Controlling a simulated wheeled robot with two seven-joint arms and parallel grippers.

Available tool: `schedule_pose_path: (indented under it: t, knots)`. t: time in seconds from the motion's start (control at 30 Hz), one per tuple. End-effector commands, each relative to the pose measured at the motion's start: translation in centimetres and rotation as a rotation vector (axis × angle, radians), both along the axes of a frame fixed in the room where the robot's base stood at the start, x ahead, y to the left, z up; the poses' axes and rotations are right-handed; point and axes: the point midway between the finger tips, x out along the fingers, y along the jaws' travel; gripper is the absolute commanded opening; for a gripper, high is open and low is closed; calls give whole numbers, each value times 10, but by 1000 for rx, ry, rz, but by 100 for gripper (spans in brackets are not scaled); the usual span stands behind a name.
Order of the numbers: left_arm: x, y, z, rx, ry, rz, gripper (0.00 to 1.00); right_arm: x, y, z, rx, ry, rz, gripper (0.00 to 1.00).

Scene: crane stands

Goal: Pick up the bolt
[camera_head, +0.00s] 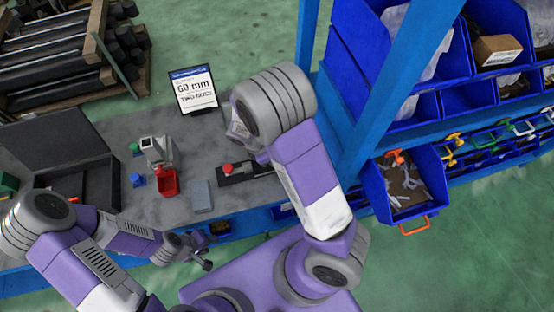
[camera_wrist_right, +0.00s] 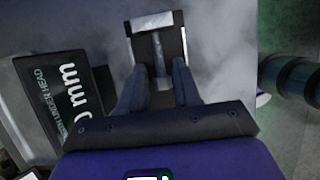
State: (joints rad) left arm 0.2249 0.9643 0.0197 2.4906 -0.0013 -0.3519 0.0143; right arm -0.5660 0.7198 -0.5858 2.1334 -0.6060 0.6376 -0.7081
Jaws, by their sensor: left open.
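In the right wrist view, a narrow grey metal rod, which looks like the bolt (camera_wrist_right: 158,47), shows within a dark frame with a pale edge (camera_wrist_right: 152,22). My right gripper (camera_wrist_right: 161,72) has its two fingers apart, one on each side of the rod's near end. Dark gaps show between fingers and rod; whether they touch is unclear. In the head view, my right arm hides this gripper and the bolt. My left gripper (camera_head: 197,252) is open and empty at the bench's front edge.
A sign reading 60 mm (camera_head: 194,89) stands at the back of the bench. A red bin (camera_head: 168,183), a grey block (camera_head: 202,196), a black fixture with a red knob (camera_head: 240,172) and an open black case (camera_head: 60,150) are nearby. Blue shelving (camera_head: 350,100) rises at right.

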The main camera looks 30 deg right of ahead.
Motion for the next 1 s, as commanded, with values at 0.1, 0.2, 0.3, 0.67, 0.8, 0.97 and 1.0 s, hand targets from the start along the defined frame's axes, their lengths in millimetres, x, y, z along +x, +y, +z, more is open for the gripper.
schedule_pose_path:
  t: [0.1, 0.2, 0.3, 0.67, 0.8, 0.97, 1.0]
  knots:
    - [0, 0, -1, 0, 0, 0, 43, 0, -1, -4, 1, -1, 0, 32]
    - [0, 0, 0, 0, 0, 0, 43, 0, -1, -3, 1, -1, 0, 32]
    - [0, 0, 0, 0, 0, 0, 43, 0, -1, -3, 1, -1, 0, 26]
    - [0, 0, 0, 0, 0, 0, 43, 0, -1, -3, 1, -1, 1, 0]
    - [0, 0, 1, 0, 0, 0, 43, 0, -1, 1, 2, -2, 1, 0]
    - [0, 0, 6, 0, 0, 0, 43, 1, 0, 25, 5, -7, 0, 0]
    - [0, 0, 8, 0, 0, 0, 43, 1, 0, 34, 5, -6, 1, 0]
